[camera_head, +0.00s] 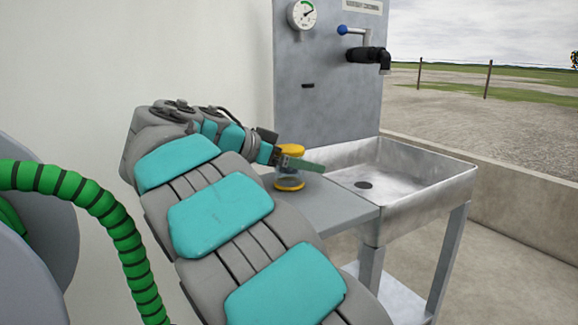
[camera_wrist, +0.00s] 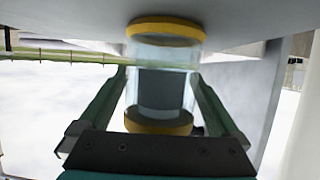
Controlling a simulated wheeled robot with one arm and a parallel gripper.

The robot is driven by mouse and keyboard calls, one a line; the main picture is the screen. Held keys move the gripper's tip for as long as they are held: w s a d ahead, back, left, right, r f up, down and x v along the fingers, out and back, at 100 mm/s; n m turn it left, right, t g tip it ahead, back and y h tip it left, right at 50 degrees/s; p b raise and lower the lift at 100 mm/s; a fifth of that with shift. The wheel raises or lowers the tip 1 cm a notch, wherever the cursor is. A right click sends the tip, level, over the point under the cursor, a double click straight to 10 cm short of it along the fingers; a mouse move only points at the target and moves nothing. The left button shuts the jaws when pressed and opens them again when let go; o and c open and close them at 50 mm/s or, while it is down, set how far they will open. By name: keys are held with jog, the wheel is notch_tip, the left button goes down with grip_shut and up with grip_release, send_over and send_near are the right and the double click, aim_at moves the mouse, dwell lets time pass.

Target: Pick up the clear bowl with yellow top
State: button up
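The clear bowl with yellow top (camera_head: 291,150) stands upright on the grey shelf (camera_head: 338,206) beside the sink. It has a second yellow band at its base, and its middle is see-through. In the wrist view the bowl (camera_wrist: 160,88) lies between the two fingers of my gripper (camera_wrist: 160,75), one on each side of its clear wall. The fingertips come very close to the wall there. I cannot tell whether they press on it. In the head view one green finger of my gripper (camera_head: 300,163) crosses in front of the clear middle.
A metal sink basin (camera_head: 455,187) with a drain is right of the shelf. Behind them rises a grey panel (camera_head: 330,100) with a pressure gauge (camera_head: 302,14) and a black tap (camera_head: 370,54) with a blue-tipped lever. A pale wall is at the left.

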jog(key=c, duration=1.3)
